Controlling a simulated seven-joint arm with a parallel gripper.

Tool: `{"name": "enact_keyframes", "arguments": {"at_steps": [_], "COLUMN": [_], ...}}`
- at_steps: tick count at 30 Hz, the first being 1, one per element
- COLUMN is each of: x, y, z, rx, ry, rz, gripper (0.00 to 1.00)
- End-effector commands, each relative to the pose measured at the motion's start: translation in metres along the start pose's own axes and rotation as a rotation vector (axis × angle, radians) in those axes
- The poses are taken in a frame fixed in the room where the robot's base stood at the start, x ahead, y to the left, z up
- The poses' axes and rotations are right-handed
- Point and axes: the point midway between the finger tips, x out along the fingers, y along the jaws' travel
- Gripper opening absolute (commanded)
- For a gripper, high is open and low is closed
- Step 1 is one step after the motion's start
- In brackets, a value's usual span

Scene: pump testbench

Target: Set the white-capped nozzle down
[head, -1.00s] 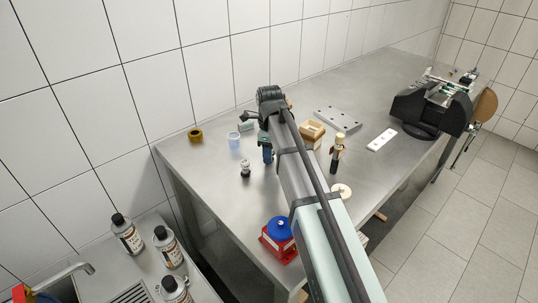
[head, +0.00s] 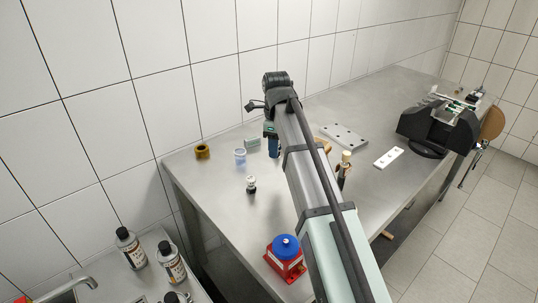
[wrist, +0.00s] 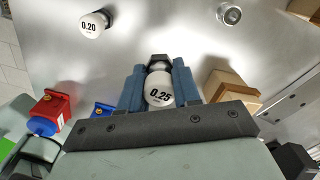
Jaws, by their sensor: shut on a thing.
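My gripper (wrist: 158,88) is shut on a white-capped nozzle marked 0.25 (wrist: 159,92), with blue fingers on both sides of it. The nozzle's dark hexagonal end points away from the wrist. I cannot tell whether it touches the table. In the head view my gripper (head: 272,146) is over the back part of the metal table (head: 215,205), and the held nozzle cannot be made out there. A second white-capped nozzle, marked 0.20 (wrist: 93,23), stands apart on the table, and it also shows in the head view (head: 251,184).
A translucent cup (head: 240,157), a brown ring (head: 202,151) and a pale green block (head: 252,144) are left of my gripper. A wooden box (wrist: 232,92) is close on its right in the wrist view. A red-and-blue item (head: 286,258) is near the front edge.

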Motion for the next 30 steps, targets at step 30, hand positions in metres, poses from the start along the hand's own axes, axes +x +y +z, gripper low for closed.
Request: {"name": "enact_keyframes", "arguments": {"at_steps": [30], "x": [0.019], "y": [-0.026], "z": [0.084], "rx": [-0.494], "ry": [0.0], "rz": [0.0], "gripper": [0.01]}}
